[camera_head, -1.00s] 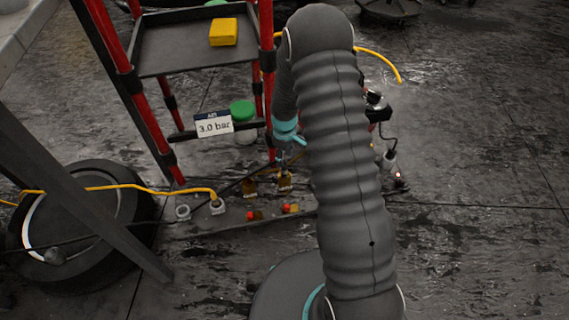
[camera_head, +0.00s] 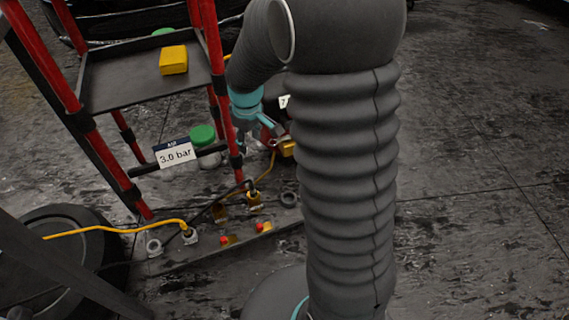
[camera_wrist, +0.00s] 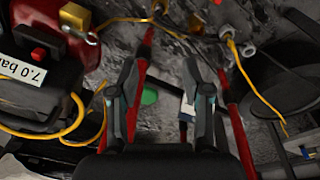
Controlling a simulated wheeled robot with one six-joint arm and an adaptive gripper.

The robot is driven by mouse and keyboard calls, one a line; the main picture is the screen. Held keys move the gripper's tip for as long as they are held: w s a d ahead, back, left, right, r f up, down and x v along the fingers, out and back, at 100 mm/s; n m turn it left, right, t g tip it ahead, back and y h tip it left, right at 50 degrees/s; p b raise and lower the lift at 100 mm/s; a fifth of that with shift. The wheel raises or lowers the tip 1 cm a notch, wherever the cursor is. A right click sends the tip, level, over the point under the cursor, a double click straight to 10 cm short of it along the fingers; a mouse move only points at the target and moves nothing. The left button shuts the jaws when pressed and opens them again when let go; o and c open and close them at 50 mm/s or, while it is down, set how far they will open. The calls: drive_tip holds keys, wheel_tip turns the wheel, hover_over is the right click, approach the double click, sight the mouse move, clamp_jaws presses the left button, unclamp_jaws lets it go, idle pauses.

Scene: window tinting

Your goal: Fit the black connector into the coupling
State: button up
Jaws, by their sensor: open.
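In the head view a dark hose (camera_head: 215,205) runs along the floor rail to a brass fitting (camera_head: 255,199) by the rack's foot. I cannot tell which piece is the black connector; none shows clearly. Another brass coupling (camera_wrist: 75,18) sits on the red and black unit marked 7.0 bar, at the left of the wrist view. My gripper (camera_wrist: 162,70) is open and empty in the wrist view, its fingers apart above the floor and rack.
The red-posted rack (camera_head: 130,92) carries a yellow block (camera_head: 173,60) and a 3.0 bar sign (camera_head: 175,153). A green-lidded jar (camera_head: 203,133) stands beside it. A yellow hose (camera_head: 110,230) and a tyre (camera_head: 50,225) are at left. Floor at right is clear.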

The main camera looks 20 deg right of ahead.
drive_tip(key=s+r+m+t, duration=0.2)
drive_tip(key=s+r, duration=0.6)
drive_tip(key=s, duration=0.4)
drive_tip(key=s+r+m+t, duration=0.2)
drive_tip(key=s+r+m, duration=0.2)
drive_tip(key=s+r, duration=0.4)
drive_tip(key=s, duration=0.5)
